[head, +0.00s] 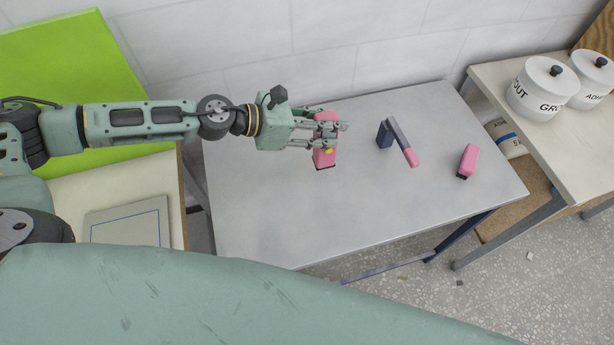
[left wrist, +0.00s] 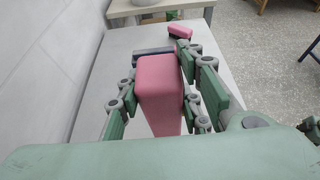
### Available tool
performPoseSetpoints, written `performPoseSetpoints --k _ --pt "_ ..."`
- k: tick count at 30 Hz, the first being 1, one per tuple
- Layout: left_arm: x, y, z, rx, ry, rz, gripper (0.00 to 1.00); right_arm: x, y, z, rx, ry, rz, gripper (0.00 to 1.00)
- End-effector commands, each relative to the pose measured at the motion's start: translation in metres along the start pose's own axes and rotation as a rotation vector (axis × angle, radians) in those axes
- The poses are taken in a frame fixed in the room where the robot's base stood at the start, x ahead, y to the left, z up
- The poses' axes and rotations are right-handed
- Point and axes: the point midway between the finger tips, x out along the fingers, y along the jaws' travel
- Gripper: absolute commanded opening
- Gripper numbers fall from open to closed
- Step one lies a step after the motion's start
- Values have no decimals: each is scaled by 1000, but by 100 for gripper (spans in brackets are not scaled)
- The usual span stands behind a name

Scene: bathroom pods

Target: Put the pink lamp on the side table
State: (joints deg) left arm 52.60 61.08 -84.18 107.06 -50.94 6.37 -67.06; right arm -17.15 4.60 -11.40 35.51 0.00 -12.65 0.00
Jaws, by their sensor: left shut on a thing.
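My left gripper (head: 328,127) is shut on a boxy pink thing with a dark end and a yellow spot, apparently the pink lamp (head: 324,158). In the left wrist view the pink lamp (left wrist: 160,85) stands between the fingers of my left gripper (left wrist: 165,100). It is over the grey table (head: 260,210), near the wall; I cannot tell whether it touches the top. The grey table seems to be the side table. My right gripper is not in view.
A blue and pink angled thing (head: 398,139) and another pink block (head: 467,161) lie on the grey table to the right. White lidded jars (head: 541,92) stand on a right-hand unit. A green panel (head: 65,65) is at the left. The table's front half is clear.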

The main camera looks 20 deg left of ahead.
Motion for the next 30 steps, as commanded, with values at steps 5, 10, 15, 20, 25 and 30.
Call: performPoseSetpoints --k 5,10,15,20,25,30 --pt "-15 -23 -32 -4 2 1 0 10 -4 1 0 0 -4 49" --pt "-26 -39 -53 -2 1 1 0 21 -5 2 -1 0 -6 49" --pt "-33 -48 -63 0 -1 1 0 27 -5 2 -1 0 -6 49" --pt "-33 -51 -68 0 -1 1 0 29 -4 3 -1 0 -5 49" --pt "-24 -51 -90 -4 -1 1 0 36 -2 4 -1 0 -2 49" --pt "-20 -50 -101 -1 -2 2 0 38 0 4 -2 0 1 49"
